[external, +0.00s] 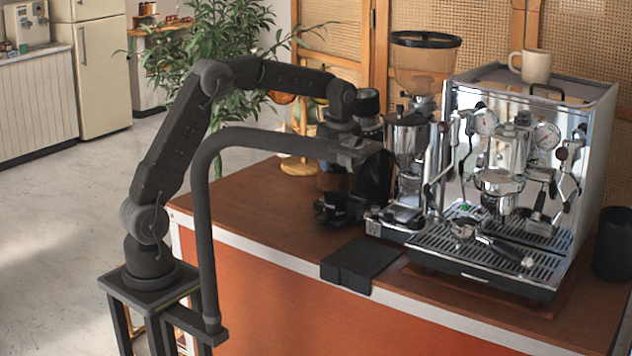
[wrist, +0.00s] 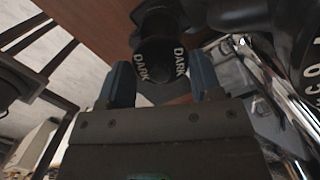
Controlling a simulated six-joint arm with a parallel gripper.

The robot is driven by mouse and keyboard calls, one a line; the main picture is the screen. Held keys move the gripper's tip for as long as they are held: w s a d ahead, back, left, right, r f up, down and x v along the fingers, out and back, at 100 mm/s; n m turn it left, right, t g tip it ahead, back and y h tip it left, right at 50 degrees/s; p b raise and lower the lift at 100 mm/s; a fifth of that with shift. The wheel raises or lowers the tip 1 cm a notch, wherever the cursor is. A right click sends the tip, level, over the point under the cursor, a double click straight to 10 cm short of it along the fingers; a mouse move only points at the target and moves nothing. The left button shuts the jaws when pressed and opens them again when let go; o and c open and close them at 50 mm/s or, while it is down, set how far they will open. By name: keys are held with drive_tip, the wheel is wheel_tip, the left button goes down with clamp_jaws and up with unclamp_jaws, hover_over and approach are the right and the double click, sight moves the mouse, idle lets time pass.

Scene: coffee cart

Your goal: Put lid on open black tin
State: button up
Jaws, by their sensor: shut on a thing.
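In the wrist view, my gripper (wrist: 160,74) has its two blue-grey fingers on either side of a round black lid (wrist: 158,60) marked "DARK" in white. The jaws are shut on this lid. A dark rounded shape shows just beyond the lid; I cannot tell for sure whether it is the open black tin, or whether the lid touches it. In the external view, my arm reaches over the counter and bends down left of the grinder. Dark shapes crowd together there, so the fingers, lid and tin cannot be told apart clearly.
A coffee grinder (external: 408,155) with a clear hopper stands close to the right of my gripper. A chrome espresso machine (external: 590,130) carries a beige mug (external: 535,66). A black mat (external: 360,263) lies at the counter's front edge. The counter's left part (external: 250,200) is clear.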

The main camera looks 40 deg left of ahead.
drive_tip(key=shift+f, duration=3)
drive_tip(key=shift+f, duration=0.15)
drive_tip(key=o, duration=1.2)
drive_tip(key=shift+w+a+r, duration=0.1)
drive_tip(key=shift+r, duration=3.45)
